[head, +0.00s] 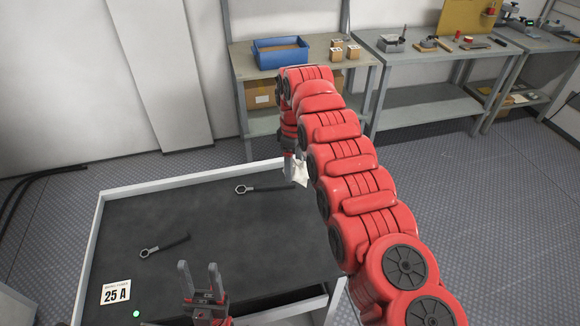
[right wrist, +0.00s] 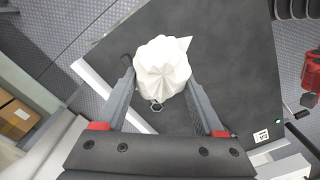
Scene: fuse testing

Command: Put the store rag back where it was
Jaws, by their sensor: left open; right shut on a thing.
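The white crumpled rag (right wrist: 162,68) is between the fingers of my right gripper (right wrist: 160,80), which is shut on it. In the head view the rag (head: 300,174) shows partly behind my right arm, near the back right edge of the dark-topped cart (head: 215,222). The rag hangs over or close to the cart top; its height is hard to tell. My left gripper (head: 200,272) is open and empty over the front of the cart, fingers pointing away.
Two ring-ended tools lie on the cart, one at the back (head: 262,189) and one at the left (head: 165,246). A "25 A" card (head: 115,292) and a green light (head: 136,314) are at front left. Behind stands a bench with a blue bin (head: 281,53) and small boxes (head: 337,50).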

